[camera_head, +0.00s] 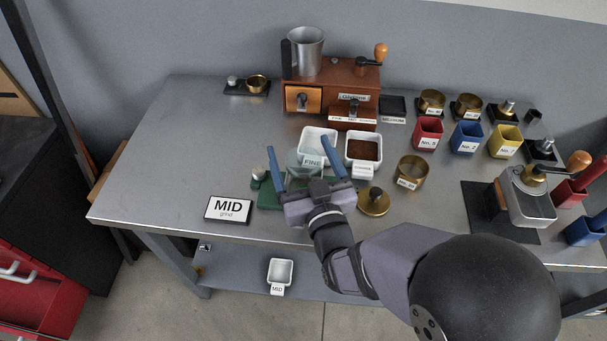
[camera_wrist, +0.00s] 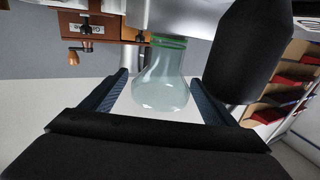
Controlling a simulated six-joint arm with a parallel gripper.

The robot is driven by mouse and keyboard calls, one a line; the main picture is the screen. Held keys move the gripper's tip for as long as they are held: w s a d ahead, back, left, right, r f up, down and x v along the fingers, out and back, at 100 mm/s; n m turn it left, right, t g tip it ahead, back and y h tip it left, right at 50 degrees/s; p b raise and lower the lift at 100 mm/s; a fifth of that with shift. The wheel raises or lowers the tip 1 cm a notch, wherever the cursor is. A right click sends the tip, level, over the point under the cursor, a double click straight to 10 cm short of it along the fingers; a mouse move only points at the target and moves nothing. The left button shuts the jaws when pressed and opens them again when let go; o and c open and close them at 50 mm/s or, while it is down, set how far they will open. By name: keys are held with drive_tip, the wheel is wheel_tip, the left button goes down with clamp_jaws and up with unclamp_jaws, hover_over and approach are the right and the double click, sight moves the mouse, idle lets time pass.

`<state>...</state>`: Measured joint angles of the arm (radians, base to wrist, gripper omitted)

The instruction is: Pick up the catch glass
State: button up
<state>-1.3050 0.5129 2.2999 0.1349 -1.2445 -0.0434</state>
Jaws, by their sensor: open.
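The catch glass (camera_wrist: 160,92) is a clear, pale flask with a wide belly and a narrower neck with a green band. In the wrist view it shows between the two blue fingers of my gripper (camera_wrist: 158,76), with a visible gap at each side. In the head view the glass (camera_head: 296,160) is pale and partly hidden behind my gripper (camera_head: 299,145). The fingers are open and point toward the back of the table. I cannot tell how deep between them the glass stands.
A white FINE container (camera_head: 319,140) stands close behind the glass, beside a container of brown grounds (camera_head: 363,148). A green base (camera_head: 268,197) and a brass weight-like piece (camera_head: 374,202) flank my gripper. A MID sign (camera_head: 228,209) lies at left.

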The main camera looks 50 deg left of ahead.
drive_tip(key=shift+x, duration=1.1)
drive_tip(key=shift+c, duration=0.2)
drive_tip(key=shift+r, duration=0.1)
drive_tip(key=c, duration=1.2)
